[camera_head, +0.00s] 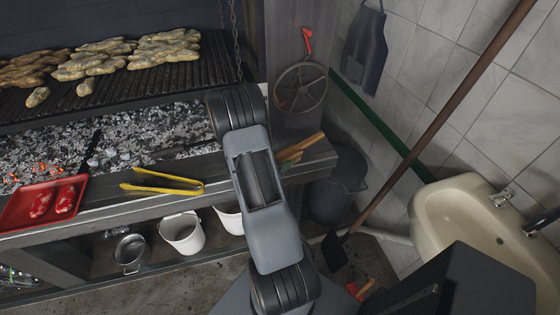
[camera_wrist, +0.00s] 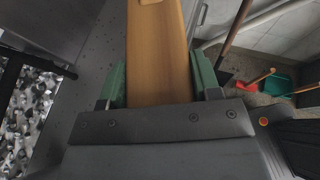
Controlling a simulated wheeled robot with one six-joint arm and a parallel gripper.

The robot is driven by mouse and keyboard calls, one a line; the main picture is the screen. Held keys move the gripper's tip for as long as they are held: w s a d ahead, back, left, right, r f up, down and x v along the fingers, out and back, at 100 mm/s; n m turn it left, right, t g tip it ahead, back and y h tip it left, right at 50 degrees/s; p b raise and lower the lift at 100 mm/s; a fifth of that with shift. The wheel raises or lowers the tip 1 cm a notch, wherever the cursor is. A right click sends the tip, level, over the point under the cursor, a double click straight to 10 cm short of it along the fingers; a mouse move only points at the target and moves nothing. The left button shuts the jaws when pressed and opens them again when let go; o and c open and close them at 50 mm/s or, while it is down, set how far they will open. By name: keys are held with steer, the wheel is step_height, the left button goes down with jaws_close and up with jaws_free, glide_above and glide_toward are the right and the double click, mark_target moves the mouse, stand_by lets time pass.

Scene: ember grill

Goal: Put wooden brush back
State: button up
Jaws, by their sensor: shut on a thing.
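The wooden brush (camera_wrist: 158,45) is a flat brown wooden piece between the green fingers of my gripper (camera_wrist: 160,78) in the wrist view. The gripper is shut on it. It runs away toward the top edge, where a small mark or hole shows. Its far end is cut off by the frame and I see no bristles. In the head view, a wooden piece, likely the brush (camera_head: 308,143), shows just right of my arm over the grill ledge's right end. My arm hides most of the gripper there. I cannot tell whether the brush touches the ledge.
The ledge holds yellow tongs (camera_head: 162,183) and a red tray (camera_head: 42,203) with meat. Embers (camera_head: 150,130) lie beneath the meat-covered grate. A wheel (camera_head: 300,88) stands right of the grill. A long-handled tool (camera_head: 430,130) leans near the sink (camera_head: 455,215). White buckets (camera_head: 183,235) sit below.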

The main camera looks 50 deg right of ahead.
steer(key=shift+f+b, duration=0.6)
steer(key=o, duration=1.2)
steer(key=b+v, duration=0.1)
steer(key=v, duration=1.3)
steer(key=s+a+m+y, duration=0.5)
steer(key=a+m+y, duration=0.2)
steer(key=a+m, duration=0.25)
steer(key=a+r+m+t+y, duration=0.5)
steer(key=a+r+t+y, duration=0.1)
steer(key=a+r, duration=0.7)
steer(key=shift+s+m+t, duration=0.35)
steer(key=shift+s+t, duration=0.15)
steer(key=shift+t, duration=0.1)
